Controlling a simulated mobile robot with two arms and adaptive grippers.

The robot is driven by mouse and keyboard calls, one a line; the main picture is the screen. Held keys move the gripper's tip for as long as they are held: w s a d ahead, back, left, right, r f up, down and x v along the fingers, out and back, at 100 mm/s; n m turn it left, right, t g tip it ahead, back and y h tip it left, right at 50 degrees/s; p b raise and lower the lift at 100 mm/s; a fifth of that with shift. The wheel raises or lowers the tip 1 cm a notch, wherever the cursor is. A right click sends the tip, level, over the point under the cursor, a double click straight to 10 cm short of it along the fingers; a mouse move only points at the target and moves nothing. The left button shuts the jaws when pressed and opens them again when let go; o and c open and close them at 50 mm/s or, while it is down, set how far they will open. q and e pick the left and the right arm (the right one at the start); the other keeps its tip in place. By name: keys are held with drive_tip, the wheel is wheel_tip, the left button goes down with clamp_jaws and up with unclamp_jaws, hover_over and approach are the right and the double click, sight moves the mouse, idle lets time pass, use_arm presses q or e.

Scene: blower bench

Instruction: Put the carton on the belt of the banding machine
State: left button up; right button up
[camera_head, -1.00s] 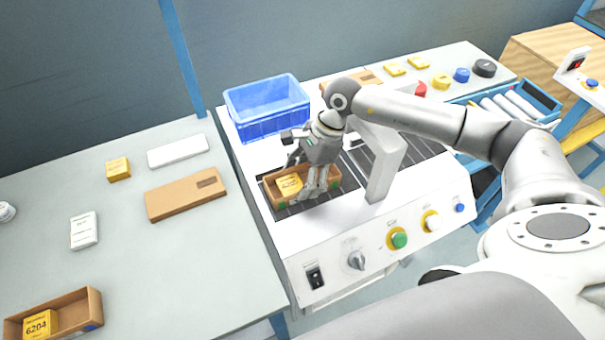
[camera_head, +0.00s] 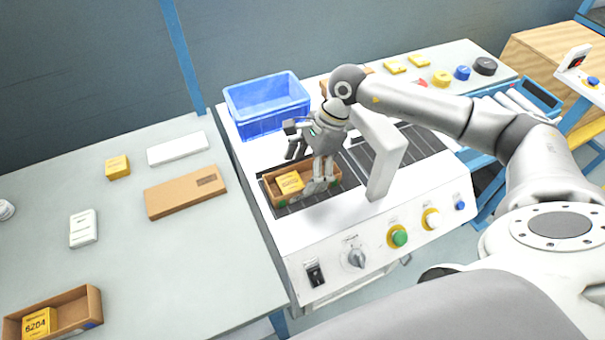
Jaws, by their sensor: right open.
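An open brown carton (camera_head: 275,195) with a yellow box (camera_head: 290,182) in it rests on the dark belt (camera_head: 308,206) of the banding machine (camera_head: 336,235), left of the white arch (camera_head: 386,165). My right gripper (camera_head: 308,172) is over the carton's right part, open, with one finger reaching down at the carton and another part behind it. Whether the fingers touch the carton walls I cannot tell. My left gripper is not in view.
A blue crate (camera_head: 267,124) stands behind the belt. Another open carton (camera_head: 75,312) with a yellow box sits at the lower left of the grey table (camera_head: 130,270). A flat brown carton (camera_head: 186,192) lies near the machine. The machine's front carries knobs and buttons (camera_head: 398,237).

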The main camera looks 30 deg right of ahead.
drive_tip(key=b+v, duration=0.1)
drive_tip(key=v, duration=0.9)
drive_tip(key=shift+b, duration=0.35)
drive_tip(key=shift+d, duration=0.1)
